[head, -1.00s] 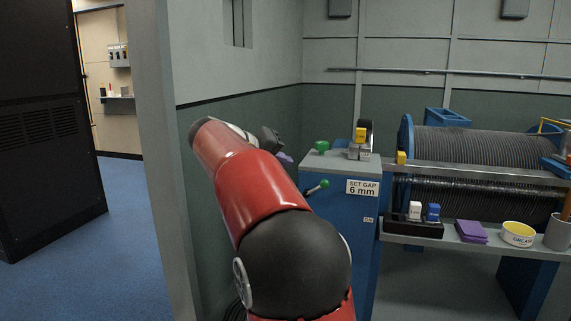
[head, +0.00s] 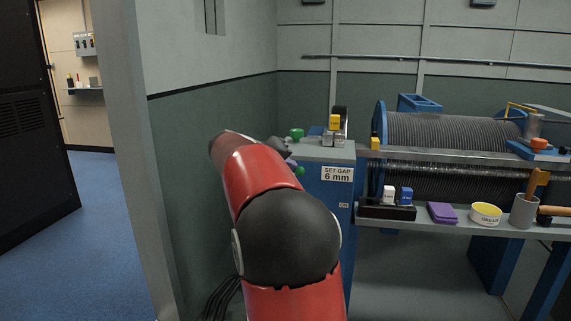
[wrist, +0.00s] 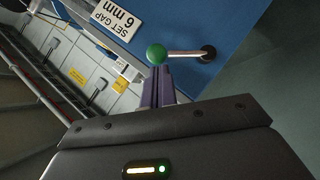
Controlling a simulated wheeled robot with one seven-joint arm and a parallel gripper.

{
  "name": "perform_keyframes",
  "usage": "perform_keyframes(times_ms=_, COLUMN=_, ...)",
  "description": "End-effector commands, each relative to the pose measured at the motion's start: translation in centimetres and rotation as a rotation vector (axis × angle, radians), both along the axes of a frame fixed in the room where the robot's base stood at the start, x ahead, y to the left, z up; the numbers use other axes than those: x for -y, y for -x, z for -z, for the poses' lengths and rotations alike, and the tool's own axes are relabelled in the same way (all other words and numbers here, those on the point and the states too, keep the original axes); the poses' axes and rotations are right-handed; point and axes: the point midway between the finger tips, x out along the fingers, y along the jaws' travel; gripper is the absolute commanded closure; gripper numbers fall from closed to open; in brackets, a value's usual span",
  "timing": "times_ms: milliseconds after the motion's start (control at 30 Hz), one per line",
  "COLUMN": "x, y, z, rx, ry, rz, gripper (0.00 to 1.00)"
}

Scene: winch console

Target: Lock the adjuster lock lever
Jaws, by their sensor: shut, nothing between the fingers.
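The lever, a thin metal rod with a green ball knob (wrist: 156,54), sticks out from a black pivot on the blue console face in the wrist view. In the head view its green knob (head: 299,171) shows beside my gripper, with the rod mostly hidden. My gripper (wrist: 158,78) has purple fingers, shut and empty, with their tips right at the ball; I cannot tell whether they touch it. In the head view my gripper (head: 291,164) is at the console's left front, partly hidden by my red arm.
The blue console (head: 325,188) carries a "SET GAP 6 mm" sign (head: 337,174) and a green knob (head: 297,133) on top. A wall stands close on the left.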

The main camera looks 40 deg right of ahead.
Motion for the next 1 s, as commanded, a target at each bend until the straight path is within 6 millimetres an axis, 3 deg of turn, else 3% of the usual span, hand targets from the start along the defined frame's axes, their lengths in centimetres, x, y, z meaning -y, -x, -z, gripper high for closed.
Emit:
perform_keyframes(times_ms=567, x=0.6, y=0.7, z=0.4, rx=0.095, ry=-0.078, rz=0.002, gripper=1.00)
perform_keyframes(times_ms=1000, x=2.1, y=2.4, z=2.0, rx=0.381, ry=-0.321, rz=0.004, gripper=1.00)
